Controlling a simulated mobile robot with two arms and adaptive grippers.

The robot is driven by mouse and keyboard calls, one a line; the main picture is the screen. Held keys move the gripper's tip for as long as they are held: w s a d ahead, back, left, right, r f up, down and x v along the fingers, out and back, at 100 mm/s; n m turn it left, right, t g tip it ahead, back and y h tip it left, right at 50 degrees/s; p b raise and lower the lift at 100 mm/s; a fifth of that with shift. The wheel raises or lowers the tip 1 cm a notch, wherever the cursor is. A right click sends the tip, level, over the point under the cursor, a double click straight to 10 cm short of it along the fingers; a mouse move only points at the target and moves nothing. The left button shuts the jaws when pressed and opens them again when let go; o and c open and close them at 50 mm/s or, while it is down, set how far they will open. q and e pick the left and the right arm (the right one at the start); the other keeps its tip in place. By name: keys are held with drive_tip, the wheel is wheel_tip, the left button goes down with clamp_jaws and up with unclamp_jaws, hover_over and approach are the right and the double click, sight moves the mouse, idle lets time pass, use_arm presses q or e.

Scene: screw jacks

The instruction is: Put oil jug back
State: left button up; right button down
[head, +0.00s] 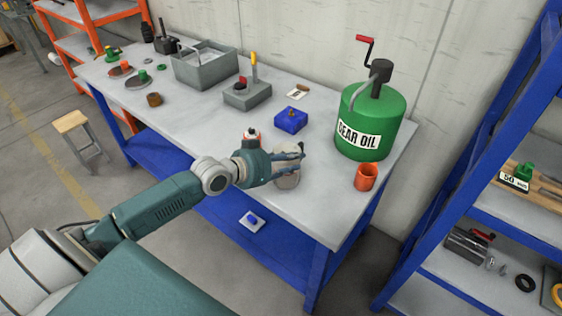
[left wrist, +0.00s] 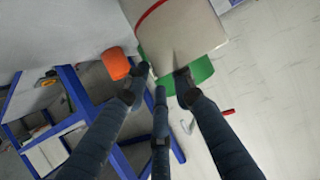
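A cream jug with a red band (left wrist: 180,32) fills the top of the left wrist view. In the head view its greyish body (head: 287,180) shows below my left gripper, near the table's front edge, and the gripper partly hides it. My left gripper (head: 300,155) reaches over the table from the front. In the left wrist view its fingers (left wrist: 161,75) are spread apart, with the tips by the jug's edge. One fingertip overlaps the jug; I cannot tell whether it touches. My right gripper is not in view.
A green gear oil can (head: 372,118) and an orange cup (head: 366,177) stand at the table's right end. A blue block (head: 291,121) and a white object with an orange top (head: 251,137) are close to the gripper. A blue shelf (head: 480,135) stands to the right.

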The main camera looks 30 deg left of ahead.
use_arm(q)
drive_tip(key=v, duration=1.1)
drive_tip(key=shift+s+r+b, duration=0.15)
drive_tip(key=shift+s+b, duration=0.2)
drive_tip(key=shift+b, duration=0.1)
